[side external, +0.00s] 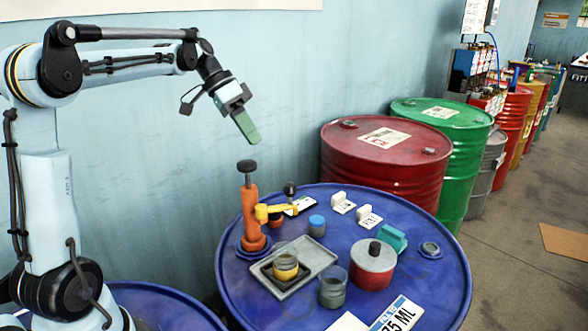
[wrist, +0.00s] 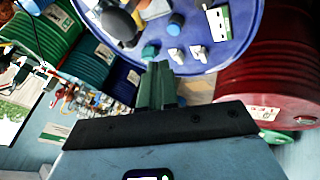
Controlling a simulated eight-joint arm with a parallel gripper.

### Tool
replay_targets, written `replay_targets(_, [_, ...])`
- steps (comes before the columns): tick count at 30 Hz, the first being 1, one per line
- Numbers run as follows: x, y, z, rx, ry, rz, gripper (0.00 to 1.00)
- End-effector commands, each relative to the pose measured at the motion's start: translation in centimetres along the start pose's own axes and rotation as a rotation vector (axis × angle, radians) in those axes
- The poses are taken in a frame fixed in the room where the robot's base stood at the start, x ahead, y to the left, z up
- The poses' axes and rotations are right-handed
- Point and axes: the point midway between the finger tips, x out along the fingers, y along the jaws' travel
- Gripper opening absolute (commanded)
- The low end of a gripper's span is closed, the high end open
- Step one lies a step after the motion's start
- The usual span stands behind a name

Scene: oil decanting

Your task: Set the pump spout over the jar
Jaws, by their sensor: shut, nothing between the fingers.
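The pump (side external: 250,215) is an orange post with a black top knob, upright on the blue drum. Its yellow spout (side external: 270,211) points right, with a dark knob (side external: 290,189) near its outer end. A glass jar with yellow contents (side external: 285,268) stands on a dark square in the grey tray, in front of the spout; the spout's tip does not appear above it. A second, greyish jar (side external: 333,289) stands beside the tray. My gripper (side external: 251,138), with green fingers, is shut and empty, high above the pump. In the wrist view the fingers (wrist: 158,70) are together.
The blue drum top (side external: 400,215) also holds a red canister with a black knob (side external: 372,266), a teal block (side external: 392,239), a blue-capped container (side external: 317,224) and white label stands (side external: 342,203). A red drum (side external: 385,160) and a green drum (side external: 445,135) stand behind. Air around my gripper is clear.

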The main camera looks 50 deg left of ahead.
Motion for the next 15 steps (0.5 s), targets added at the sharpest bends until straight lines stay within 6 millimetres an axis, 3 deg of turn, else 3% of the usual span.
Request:
replay_targets(12, [8.0,0.1,0.0,0.003,-0.001,0.002,0.00])
replay_targets(15, [8.7,1.6,0.1,0.003,-0.001,0.001,0.00])
